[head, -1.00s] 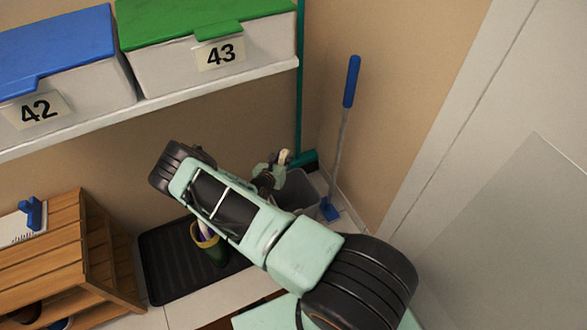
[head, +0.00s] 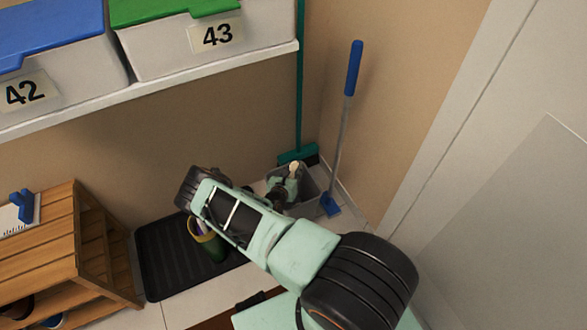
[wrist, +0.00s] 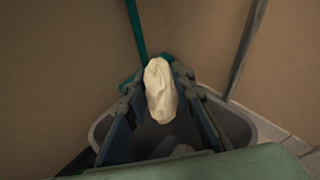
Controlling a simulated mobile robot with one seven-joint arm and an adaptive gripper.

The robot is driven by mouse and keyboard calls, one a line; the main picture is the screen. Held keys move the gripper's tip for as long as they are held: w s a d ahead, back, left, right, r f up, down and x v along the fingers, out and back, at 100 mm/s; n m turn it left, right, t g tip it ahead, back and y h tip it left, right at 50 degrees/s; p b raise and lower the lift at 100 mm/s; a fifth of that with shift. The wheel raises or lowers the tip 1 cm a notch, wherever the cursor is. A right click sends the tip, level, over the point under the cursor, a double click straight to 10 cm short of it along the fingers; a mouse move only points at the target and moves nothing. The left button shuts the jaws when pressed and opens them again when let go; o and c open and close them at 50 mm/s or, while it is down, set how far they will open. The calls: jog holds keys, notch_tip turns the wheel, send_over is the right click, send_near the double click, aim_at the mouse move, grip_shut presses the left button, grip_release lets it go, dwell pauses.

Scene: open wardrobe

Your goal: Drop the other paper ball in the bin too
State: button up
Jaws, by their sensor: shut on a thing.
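A crumpled cream paper ball (wrist: 160,92) is between the fingers of my gripper (wrist: 157,84), which is shut on it. In the head view the gripper (head: 290,178) and the ball (head: 294,167) show small at the back corner. The grey bin (wrist: 240,124) lies below the held ball in the wrist view, with its rim on both sides of the fingers. A pale lump (wrist: 182,150) shows low inside the bin, partly hidden by my gripper. In the head view my arm and gripper cover part of the bin (head: 313,192).
A green broom (head: 299,153) stands behind the bin and a blue-handled tool (head: 353,68) leans to its right. A shelf (head: 150,90) with numbered boxes hangs above. A wooden rack (head: 45,235) stands left.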

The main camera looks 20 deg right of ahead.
jog(key=shift+f, duration=0.65)
jog(key=shift+r, duration=0.1)
jog(key=o, duration=0.9)
jog(key=v, duration=1.2)
